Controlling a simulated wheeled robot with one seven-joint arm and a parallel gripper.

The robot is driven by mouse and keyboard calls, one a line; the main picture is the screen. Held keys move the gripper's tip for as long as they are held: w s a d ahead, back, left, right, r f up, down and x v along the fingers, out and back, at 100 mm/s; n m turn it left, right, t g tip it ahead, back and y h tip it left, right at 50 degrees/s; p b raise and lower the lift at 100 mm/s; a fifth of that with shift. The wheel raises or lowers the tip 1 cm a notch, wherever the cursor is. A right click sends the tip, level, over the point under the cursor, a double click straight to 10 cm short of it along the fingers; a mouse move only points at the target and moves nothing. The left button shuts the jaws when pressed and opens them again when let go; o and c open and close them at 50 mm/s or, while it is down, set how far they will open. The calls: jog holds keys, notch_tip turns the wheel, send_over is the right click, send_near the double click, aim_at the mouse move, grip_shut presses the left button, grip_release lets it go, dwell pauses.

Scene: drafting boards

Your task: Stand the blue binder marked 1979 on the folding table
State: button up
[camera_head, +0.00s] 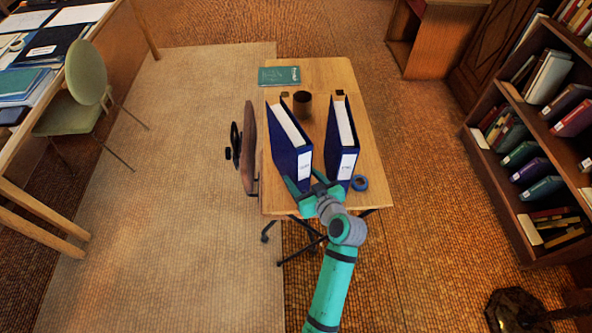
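Two blue binders with white page blocks stand upright side by side over the wooden folding table (318,72), the left binder (284,140) and the right binder (334,140). Each has a white spine label facing me. The print is too small to read, so I cannot tell which one is marked 1979. My gripper (306,183) is at the table's near edge, at the lower spine of the left binder, with a teal finger on each side of it. I cannot tell whether the fingers press on it, or whether its base touches the tabletop, as the gripper hides part of it.
A dark brown cup (302,104) stands between the binders' far ends. A green book (279,76) lies at the table's far left. A blue tape roll (359,183) lies right of the right binder. A chair (249,148) stands against the left side. A bookshelf (508,185) is at right.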

jog(key=v, duration=0.5)
jog(key=shift+s+d, duration=0.15)
jog(key=shift+s, duration=0.1)
jog(key=s+a+f+m+h, duration=0.1)
jog(key=s+f+m+h, duration=0.2)
jog(key=s, duration=0.6)
jog(key=s+a+f+m+h, duration=0.1)
jog(key=s+f+h, duration=0.1)
jog(key=s+f, duration=0.55)
jog(key=s+a+r+t, duration=0.1)
jog(key=s+a+r, duration=0.1)
jog(key=s+r, duration=0.3)
jog(key=s+a+r+t, duration=0.1)
jog(key=s+a+r, duration=0.2)
jog(key=s, duration=1)
notch_tip(320, 180, up, 3)
jog(key=shift+r+t, duration=0.15)
jog(key=shift+t, duration=0.25)
